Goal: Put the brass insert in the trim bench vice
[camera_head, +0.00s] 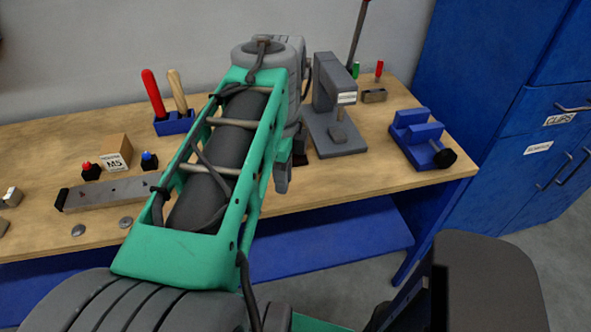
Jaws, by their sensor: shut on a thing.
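A blue vice (420,140) with a black knob stands at the right end of the wooden bench, its jaws facing up. I see nothing between its jaws from here. My green and grey arm rises in the middle of the view and folds down behind itself. It hides my gripper, so I cannot see the fingers or what they hold. I cannot make out the brass insert anywhere in this view.
A grey press (335,110) stands on the bench (375,165) left of the vice. A small metal block (374,95) sits behind. Blue cabinets (500,90) stand right.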

